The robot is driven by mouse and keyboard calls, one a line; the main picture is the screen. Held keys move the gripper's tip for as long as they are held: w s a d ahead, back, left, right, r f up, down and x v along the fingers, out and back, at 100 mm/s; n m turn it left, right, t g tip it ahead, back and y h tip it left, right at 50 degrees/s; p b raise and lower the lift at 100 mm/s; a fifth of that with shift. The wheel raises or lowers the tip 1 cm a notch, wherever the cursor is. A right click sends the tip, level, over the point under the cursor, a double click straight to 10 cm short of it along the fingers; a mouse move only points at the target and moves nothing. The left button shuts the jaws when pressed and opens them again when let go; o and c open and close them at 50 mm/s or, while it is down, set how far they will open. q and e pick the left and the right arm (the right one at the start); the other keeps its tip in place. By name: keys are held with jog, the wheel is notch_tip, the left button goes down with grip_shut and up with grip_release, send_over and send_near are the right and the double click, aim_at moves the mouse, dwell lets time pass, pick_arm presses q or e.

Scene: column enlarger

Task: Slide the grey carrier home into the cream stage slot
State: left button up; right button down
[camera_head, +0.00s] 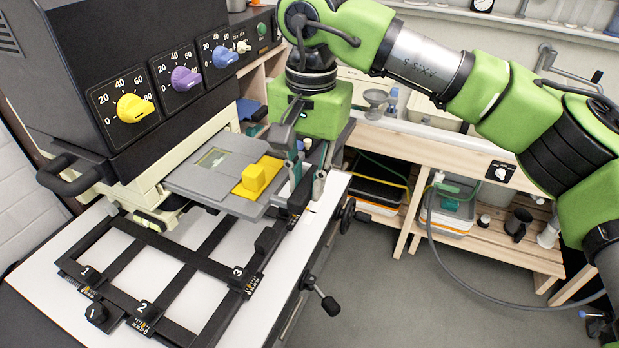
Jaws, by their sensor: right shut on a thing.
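The grey carrier (200,178) is a flat plate with a small window and a yellow block (256,176) on its right part. It lies level at the cream stage (150,182), below the black enlarger head, and sticks out to the right and front. How deep it sits in the slot cannot be made out. My right gripper (303,178) reaches down at the carrier's right end, beside the yellow block, and is shut on the carrier. The exact contact is hidden by the fingers. My left gripper is not in view.
A black easel frame (190,262) with several bars lies on the white baseboard (318,202) below the carrier. The enlarger head has yellow, purple and blue dials. Black knobs (330,305) stick out at the baseboard's right. A wooden bench (440,145) with shelves stands behind.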

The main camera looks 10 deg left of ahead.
aim_at(278, 180)
jog(key=shift+a+r, duration=0.15)
jog(key=shift+a, duration=0.05)
dwell(0.5)
jog(key=shift+w+a+p, duration=0.25)
jog(key=shift+a+p, duration=0.2)
jog(key=shift+a, duration=0.25)
jog(key=shift+w+a+p, duration=0.25)
jog(key=shift+a+p, duration=0.15)
jog(key=shift+a, duration=0.35)
jog(key=shift+w+a+p, duration=0.25)
jog(key=shift+a+p, duration=0.2)
jog(key=shift+a, duration=0.25)
jog(key=shift+a, duration=0.2)
jog(key=shift+w+a+p, duration=0.25)
jog(key=shift+a+p, duration=0.35)
jog(key=shift+a, duration=0.15)
jog(key=shift+w+a+p, duration=0.3)
jog(key=shift+a+p, duration=0.25)
jog(key=shift+a, duration=0.15)
jog(key=shift+w+a+p, duration=0.25)
jog(key=shift+a+p, duration=0.35)
jog(key=shift+a, duration=0.15)
